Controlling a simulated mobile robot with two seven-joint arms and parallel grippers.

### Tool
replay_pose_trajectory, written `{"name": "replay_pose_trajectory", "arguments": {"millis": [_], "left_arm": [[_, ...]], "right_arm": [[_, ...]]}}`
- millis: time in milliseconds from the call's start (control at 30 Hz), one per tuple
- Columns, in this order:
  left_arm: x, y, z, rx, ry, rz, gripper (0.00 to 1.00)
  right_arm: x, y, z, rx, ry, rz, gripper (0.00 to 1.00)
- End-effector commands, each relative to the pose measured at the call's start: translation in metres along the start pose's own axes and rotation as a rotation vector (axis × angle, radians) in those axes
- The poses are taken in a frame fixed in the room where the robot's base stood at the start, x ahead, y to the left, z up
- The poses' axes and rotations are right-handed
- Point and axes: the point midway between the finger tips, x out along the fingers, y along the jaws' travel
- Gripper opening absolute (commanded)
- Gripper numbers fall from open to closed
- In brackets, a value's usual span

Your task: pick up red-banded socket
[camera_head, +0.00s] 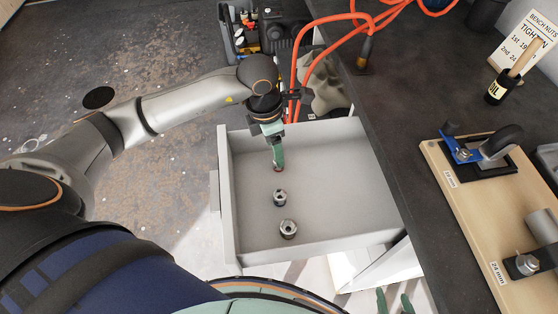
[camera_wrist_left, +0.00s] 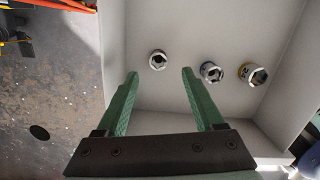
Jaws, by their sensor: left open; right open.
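Three metal sockets stand in the open grey drawer (camera_head: 340,165). The socket farthest from me, the red-banded socket (camera_head: 278,169), shows a little red and is mostly hidden under my left gripper (camera_head: 278,163). In the left wrist view this socket (camera_wrist_left: 158,60) lies just past the gap between the open, empty fingertips (camera_wrist_left: 159,74); its band is not clear there. A middle socket (camera_head: 280,197) and a larger socket (camera_head: 288,229) stand nearer me; the larger one shows a yellowish band in the wrist view (camera_wrist_left: 253,74). My right gripper (camera_head: 395,303) is open and empty at the bottom edge.
The drawer walls surround the sockets; its right part is bare. Orange hoses (camera_head: 297,60) hang beyond the drawer, near a dark toolbox (camera_head: 280,25).

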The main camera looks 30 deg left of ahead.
Motion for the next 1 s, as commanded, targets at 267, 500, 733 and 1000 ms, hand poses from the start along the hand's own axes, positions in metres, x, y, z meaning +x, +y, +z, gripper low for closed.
{"name": "replay_pose_trajectory", "arguments": {"millis": [267, 500, 733, 1000], "left_arm": [[0.024, 0.000, 0.001, 0.000, 0.001, -0.003, 0.69], [0.058, 0.001, 0.003, 0.000, 0.000, -0.003, 0.69], [0.064, 0.002, 0.003, 0.002, -0.002, 0.000, 0.69], [0.064, 0.001, 0.003, 0.001, -0.002, -0.001, 0.48]], "right_arm": [[-0.002, 0.000, -0.003, 0.000, 0.000, 0.000, 0.63], [-0.004, 0.000, -0.005, 0.000, 0.001, 0.000, 0.63], [-0.004, 0.000, -0.006, 0.000, 0.002, 0.000, 0.63], [-0.004, 0.000, -0.006, 0.000, 0.003, 0.000, 0.63]]}}
